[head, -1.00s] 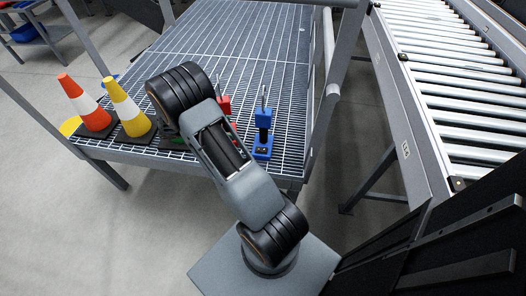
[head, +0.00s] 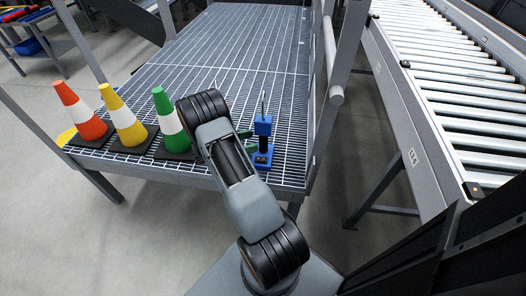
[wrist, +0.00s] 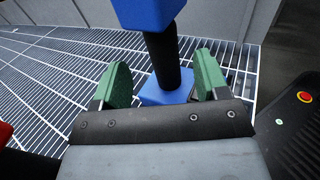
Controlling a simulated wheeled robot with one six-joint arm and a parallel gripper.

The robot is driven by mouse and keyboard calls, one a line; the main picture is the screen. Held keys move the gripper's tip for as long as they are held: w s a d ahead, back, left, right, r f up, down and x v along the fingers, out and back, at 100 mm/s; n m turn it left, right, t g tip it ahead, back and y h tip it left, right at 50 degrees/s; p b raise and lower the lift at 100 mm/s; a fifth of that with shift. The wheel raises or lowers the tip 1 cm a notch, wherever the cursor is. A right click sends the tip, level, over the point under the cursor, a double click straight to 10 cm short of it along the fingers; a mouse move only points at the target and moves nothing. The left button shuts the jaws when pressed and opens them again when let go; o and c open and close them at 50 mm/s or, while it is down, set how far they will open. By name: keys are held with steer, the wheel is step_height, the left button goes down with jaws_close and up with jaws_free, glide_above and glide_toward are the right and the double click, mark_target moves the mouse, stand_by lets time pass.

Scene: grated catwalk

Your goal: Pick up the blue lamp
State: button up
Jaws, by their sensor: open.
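The blue lamp (head: 263,128) stands upright near the front right of the grated platform, with a blue head, black stem and blue base. In the wrist view its head (wrist: 147,10) is cut off by the top edge, and its stem runs down to the base. My gripper (wrist: 162,74) is open, its two green fingers apart on either side of the lamp's stem in that view. No contact with the stem shows. In the head view my arm hides part of the gripper; its green fingers show just left of the stem.
Orange (head: 80,110), yellow (head: 122,115) and green (head: 168,120) cones stand along the platform's front left edge. A red thing (wrist: 5,131) shows at the wrist view's left edge. A railing post (head: 334,100) and a roller conveyor (head: 450,90) are to the right. The grating behind is clear.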

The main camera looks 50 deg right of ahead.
mark_target(263, 139)
steer(key=shift+b+x, duration=0.65)
steer(key=shift+x, duration=1.95)
steer(key=shift+s+a, duration=0.1)
steer(key=shift+s, duration=0.05)
jaws_close()
